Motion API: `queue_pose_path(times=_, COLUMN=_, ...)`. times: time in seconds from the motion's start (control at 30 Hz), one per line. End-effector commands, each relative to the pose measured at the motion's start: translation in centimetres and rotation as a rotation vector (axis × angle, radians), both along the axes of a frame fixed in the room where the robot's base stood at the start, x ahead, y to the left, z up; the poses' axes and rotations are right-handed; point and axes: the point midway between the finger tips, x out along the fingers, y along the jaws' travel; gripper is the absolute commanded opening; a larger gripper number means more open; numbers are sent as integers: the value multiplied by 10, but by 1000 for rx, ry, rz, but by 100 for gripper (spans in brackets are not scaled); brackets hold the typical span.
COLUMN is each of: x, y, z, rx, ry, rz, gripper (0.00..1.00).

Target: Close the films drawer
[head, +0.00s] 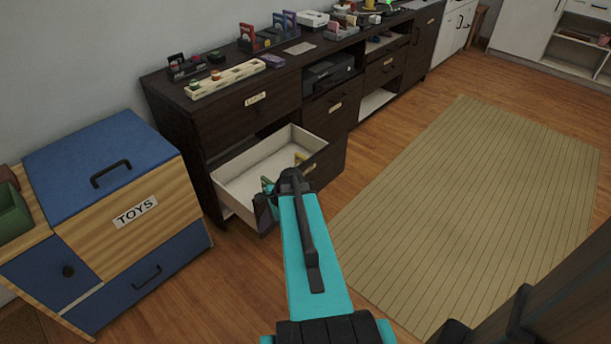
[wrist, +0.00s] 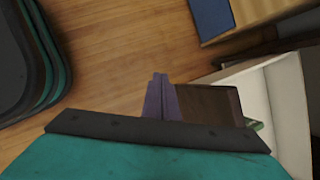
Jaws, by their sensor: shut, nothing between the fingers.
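A drawer with a pale interior (head: 262,160) and a dark front (head: 326,166) stands pulled open low in the dark cabinet. Its label is not visible, so I cannot read whether it says films. Small green and yellow items lie inside it. My gripper (head: 265,208) is at the near side of the open drawer and partly covers its near corner. In the wrist view my gripper (wrist: 161,82) is shut and empty, with the dark drawer front (wrist: 212,104) just right of its fingers and the pale drawer side (wrist: 288,100) beyond. I cannot tell whether they touch.
A blue and wood toy chest (head: 135,212) stands left of the drawer. The dark cabinet (head: 180,120) runs along the wall with a cream rack (head: 227,79) and other small items on top. A beige rug (head: 480,210) and clear wooden floor lie to the right.

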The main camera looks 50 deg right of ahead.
Motion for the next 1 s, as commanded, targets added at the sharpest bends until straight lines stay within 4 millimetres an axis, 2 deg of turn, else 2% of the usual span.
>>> queue_pose_path(times=0.03, x=0, y=-21, z=2, rx=11, ry=-15, rz=-77, gripper=0)
queue_pose_path(times=0.27, x=-10, y=-102, z=34, rx=87, ry=-81, rz=-409, gripper=0)
queue_pose_path(times=0.47, x=-32, y=-172, z=66, rx=166, ry=-148, rz=-682, gripper=0)
queue_pose_path(times=0.6, x=-54, y=-215, z=89, rx=224, ry=-199, rz=-854, gripper=0)
queue_pose_path(times=0.8, x=-78, y=-254, z=115, rx=287, ry=-252, rz=-1013, gripper=0)
queue_pose_path(times=1.0, x=-86, y=-264, z=123, rx=308, ry=-268, rz=-1060, gripper=0)
